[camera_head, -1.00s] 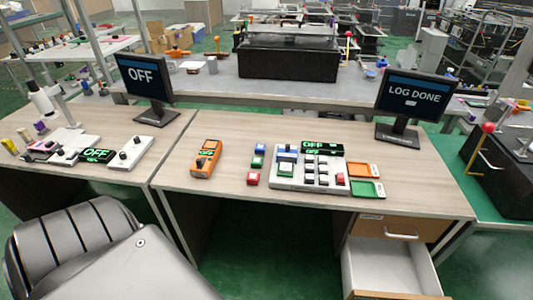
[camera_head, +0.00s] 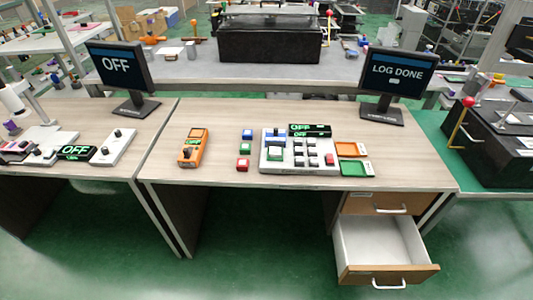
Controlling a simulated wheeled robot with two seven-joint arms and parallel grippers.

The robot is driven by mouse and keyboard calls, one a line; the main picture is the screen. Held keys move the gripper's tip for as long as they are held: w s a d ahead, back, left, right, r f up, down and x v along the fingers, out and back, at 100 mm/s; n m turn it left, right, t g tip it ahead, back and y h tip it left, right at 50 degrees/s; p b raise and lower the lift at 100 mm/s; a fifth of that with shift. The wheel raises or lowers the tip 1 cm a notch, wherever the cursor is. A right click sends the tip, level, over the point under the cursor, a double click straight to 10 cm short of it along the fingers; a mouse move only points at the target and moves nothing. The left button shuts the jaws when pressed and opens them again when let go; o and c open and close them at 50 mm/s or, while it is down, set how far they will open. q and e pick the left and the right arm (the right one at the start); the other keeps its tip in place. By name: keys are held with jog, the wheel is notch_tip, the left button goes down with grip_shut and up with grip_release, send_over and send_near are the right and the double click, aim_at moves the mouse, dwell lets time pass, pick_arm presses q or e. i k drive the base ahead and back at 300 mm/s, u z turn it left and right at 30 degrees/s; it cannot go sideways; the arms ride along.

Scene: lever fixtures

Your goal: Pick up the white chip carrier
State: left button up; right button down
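No separate white chip carrier can be told for sure. A pale square piece shows inside the green-framed socket (camera_head: 275,154) on the white test board (camera_head: 265,167), but it is too small to tell what it is. Three small blocks stand in a column left of the board: a blue block (camera_head: 247,134), a green block (camera_head: 245,149) and a red block (camera_head: 243,164). An orange tray (camera_head: 350,150) and a green tray (camera_head: 357,169) lie right of the board. Neither of my grippers is in view.
An orange handheld meter (camera_head: 193,148) lies left of the blocks. Monitors reading OFF (camera_head: 117,66) and LOG DONE (camera_head: 396,73) stand at the back. An open drawer (camera_head: 381,246) juts out below the table's right side. The table front left of the meter is clear.

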aim_at(274, 152)
jog(key=z, duration=3)
jog(key=i, duration=0.75)
jog(key=u, duration=2.35)
